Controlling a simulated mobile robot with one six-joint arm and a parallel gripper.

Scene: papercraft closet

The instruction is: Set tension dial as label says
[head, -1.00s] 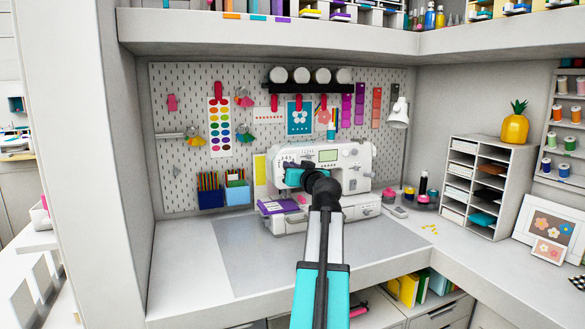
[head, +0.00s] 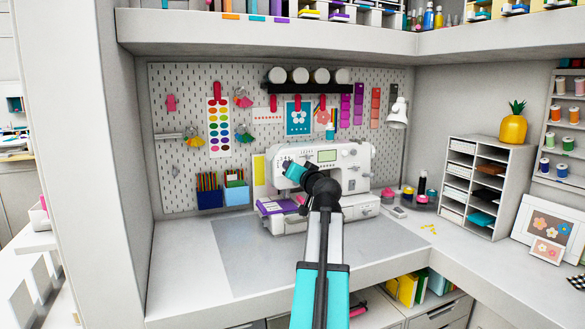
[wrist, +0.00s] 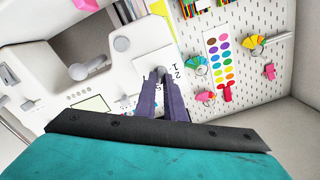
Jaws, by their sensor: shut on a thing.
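The white sewing machine (head: 352,160) stands on the counter against the pegboard; it fills the left of the wrist view (wrist: 40,85). A small grey tension dial (wrist: 174,72) sits on its top end, with printed numbers such as 1 and 2 beside it. My gripper (wrist: 161,78) is shut on the dial, its dark purple fingers close together at the knob and hiding part of it. In the head view my gripper (head: 287,165) meets the machine's upper left end. The dial's exact setting cannot be read. A label with the setting is not legible.
A purple item (head: 276,207) lies at the machine's left front. A lamp (head: 398,113) and a shelf organiser (head: 487,185) are at the right. The grey mat (head: 240,255) in front is clear.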

